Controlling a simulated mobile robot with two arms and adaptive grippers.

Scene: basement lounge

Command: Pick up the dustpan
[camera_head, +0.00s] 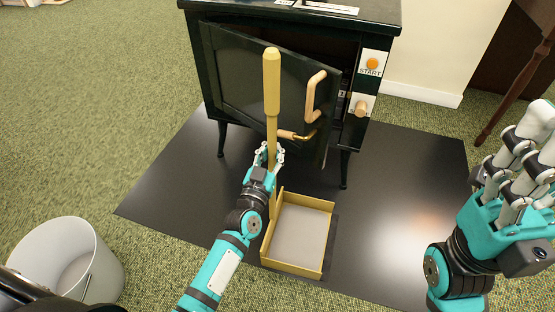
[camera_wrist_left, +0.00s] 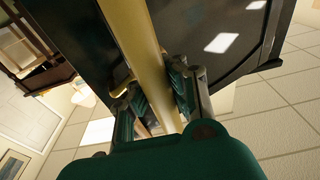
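The dustpan is a yellow upright handle (camera_head: 272,85) above a shallow yellow-rimmed tray with a grey floor (camera_head: 299,234), which appears to rest on the black floor plate. My left gripper (camera_head: 269,156) is at the lower part of the handle, with one finger on each side. In the left wrist view the handle (camera_wrist_left: 146,60) runs between the two fingers (camera_wrist_left: 156,98), which look closed against it. My right gripper (camera_head: 525,165) is at the right edge, away from the dustpan, with its fingers apart and nothing seen between them.
A dark stove (camera_head: 250,75) with its door ajar stands close behind the handle. The door's wooden handle (camera_head: 315,95) is just right of the dustpan handle. A white bucket (camera_head: 75,262) stands at lower left. The black floor plate (camera_head: 400,200) is clear on the right.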

